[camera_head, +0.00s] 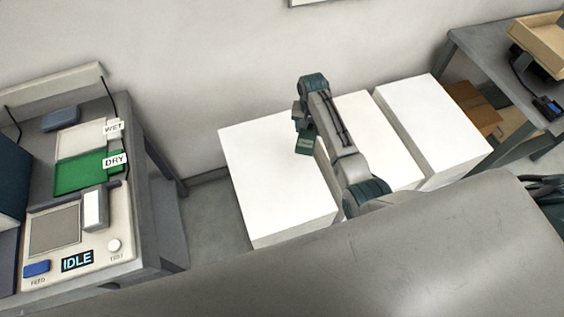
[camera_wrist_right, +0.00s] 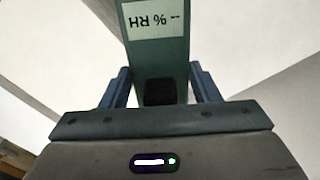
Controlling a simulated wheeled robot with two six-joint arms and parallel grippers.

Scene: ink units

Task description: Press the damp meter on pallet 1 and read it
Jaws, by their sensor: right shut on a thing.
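My right gripper (camera_head: 302,128) is shut on the damp meter (camera_head: 305,146), a small dark green device held above the white stacks. In the right wrist view the meter (camera_wrist_right: 157,55) sits between the two blue fingers, and its pale display reads "-- % RH", upside down. Three white block-like stacks stand side by side: left (camera_head: 270,185), middle (camera_head: 378,122) and right (camera_head: 435,120). The meter is over the right part of the left stack; I cannot tell whether it touches it. No pallet numbers are readable. My left gripper is not in view.
A grey bench (camera_head: 155,215) at left holds a WET tray (camera_head: 80,140), a green DRY tray (camera_head: 75,178) and a machine (camera_head: 115,262) showing "IDLE". A dark table (camera_head: 485,60) at right carries a wooden tray (camera_head: 540,50). Cardboard (camera_head: 472,105) lies below it.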

